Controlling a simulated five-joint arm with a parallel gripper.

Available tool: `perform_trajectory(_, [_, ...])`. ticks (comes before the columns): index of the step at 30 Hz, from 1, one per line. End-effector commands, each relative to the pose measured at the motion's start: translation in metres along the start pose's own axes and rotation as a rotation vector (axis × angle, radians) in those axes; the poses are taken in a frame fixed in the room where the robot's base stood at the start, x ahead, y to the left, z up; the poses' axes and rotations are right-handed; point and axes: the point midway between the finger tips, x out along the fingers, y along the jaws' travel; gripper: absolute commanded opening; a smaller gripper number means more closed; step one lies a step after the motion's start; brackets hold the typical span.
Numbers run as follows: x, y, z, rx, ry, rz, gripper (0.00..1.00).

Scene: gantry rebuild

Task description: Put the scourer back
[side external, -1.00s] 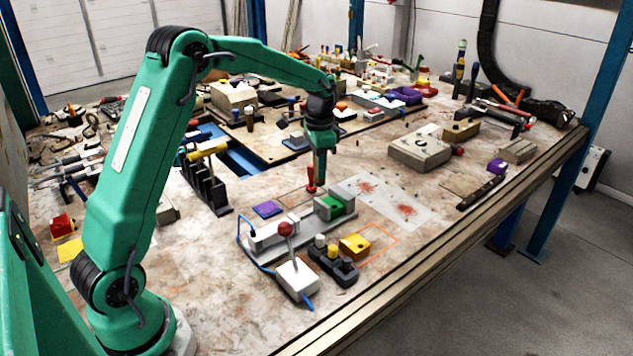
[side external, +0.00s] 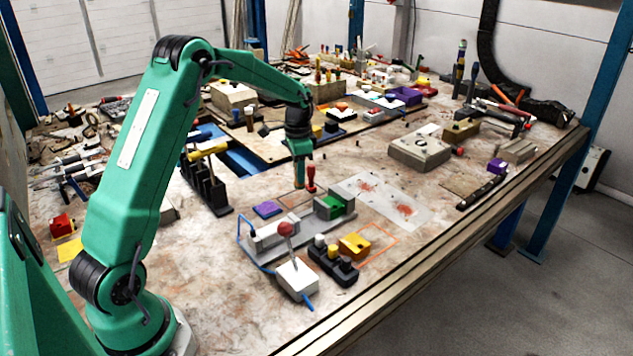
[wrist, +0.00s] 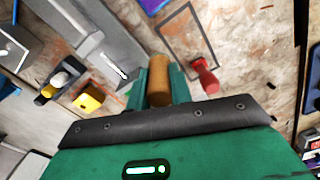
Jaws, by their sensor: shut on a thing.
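My gripper (side external: 299,157) is shut on a brown cylinder (wrist: 159,80), which sits between the green fingers in the wrist view. In the side view the cylinder's lower end (side external: 299,178) shows just below the fingers, above the table. A red knob-topped piece (side external: 311,178) stands just right of it, apart in the wrist view (wrist: 205,75). A thin rectangular outline (wrist: 188,38) is marked on the table beyond the fingers. I cannot tell whether the cylinder is the scourer. A flat purple pad (side external: 267,209) lies left of the outline.
A grey fixture (side external: 290,238) with a green block (side external: 342,205) lies in front. Nearby are a white lever box (side external: 296,281), a dark knobbed block (side external: 331,262) and a yellow block (side external: 354,246). A black rack (side external: 207,187) stands left. A stained pale sheet (side external: 385,203) lies right.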

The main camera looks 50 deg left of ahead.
Motion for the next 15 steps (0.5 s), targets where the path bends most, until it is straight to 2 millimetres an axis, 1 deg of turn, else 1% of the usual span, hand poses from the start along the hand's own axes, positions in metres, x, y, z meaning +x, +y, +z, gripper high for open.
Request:
perform_trajectory(1, [0.006,-0.009,0.003,-0.004,-0.002,0.002,0.0])
perform_trajectory(6, [0.02,-0.032,0.01,-0.003,0.0,0.0,0.0])
perform_trajectory(10, [0.026,-0.041,0.012,-0.001,0.0,0.0,0.0])
perform_trajectory(15, [0.028,-0.044,0.013,0.0,0.001,-0.001,0.0])
